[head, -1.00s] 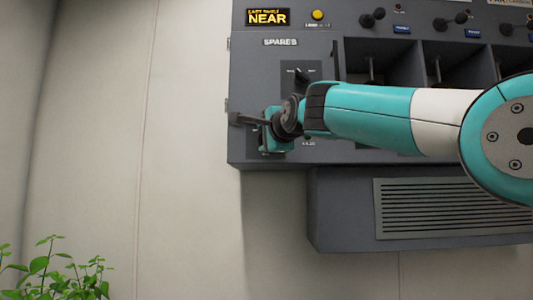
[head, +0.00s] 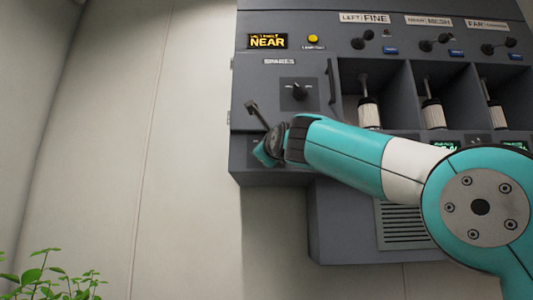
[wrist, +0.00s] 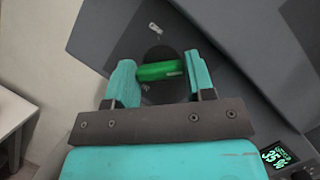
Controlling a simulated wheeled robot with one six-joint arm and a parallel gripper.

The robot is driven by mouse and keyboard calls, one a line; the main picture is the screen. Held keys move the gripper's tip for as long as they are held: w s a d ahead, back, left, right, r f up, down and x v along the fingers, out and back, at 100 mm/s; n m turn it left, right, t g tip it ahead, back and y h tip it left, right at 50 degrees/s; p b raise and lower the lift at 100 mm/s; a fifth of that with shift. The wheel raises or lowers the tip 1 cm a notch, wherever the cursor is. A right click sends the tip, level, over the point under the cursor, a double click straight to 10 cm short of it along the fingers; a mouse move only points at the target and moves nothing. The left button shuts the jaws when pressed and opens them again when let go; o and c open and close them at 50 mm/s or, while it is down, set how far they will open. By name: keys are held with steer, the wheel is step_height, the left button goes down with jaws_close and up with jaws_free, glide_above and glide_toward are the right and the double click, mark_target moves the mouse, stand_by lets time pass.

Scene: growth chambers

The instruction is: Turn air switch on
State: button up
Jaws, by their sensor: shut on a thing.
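A green bar-shaped switch handle (wrist: 160,71) sits on a dark round plate on the grey panel face in the wrist view. I take it for the air switch, though no readable label confirms it. My gripper (wrist: 159,76) has one teal finger at each end of the green handle and is shut on it. In the head view my gripper (head: 266,152) is against the lower left corner of the grey panel, and the handle is hidden behind it.
A black rotary knob (head: 298,91) is just above my gripper, under the SPARES label. To the right are bays with white cylinders (head: 368,112). A yellow button (head: 313,39) is higher up. A plant (head: 48,280) stands at lower left; the pale wall is clear.

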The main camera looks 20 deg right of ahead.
steer(key=shift+f+m, duration=0.1)
steer(key=shift+m, duration=0.5)
steer(key=o, duration=0.9)
steer(key=b+v, duration=0.6)
steer(key=v, duration=1.1)
steer(key=shift+s+a+f+b, duration=0.15)
steer(key=shift+b, duration=0.2)
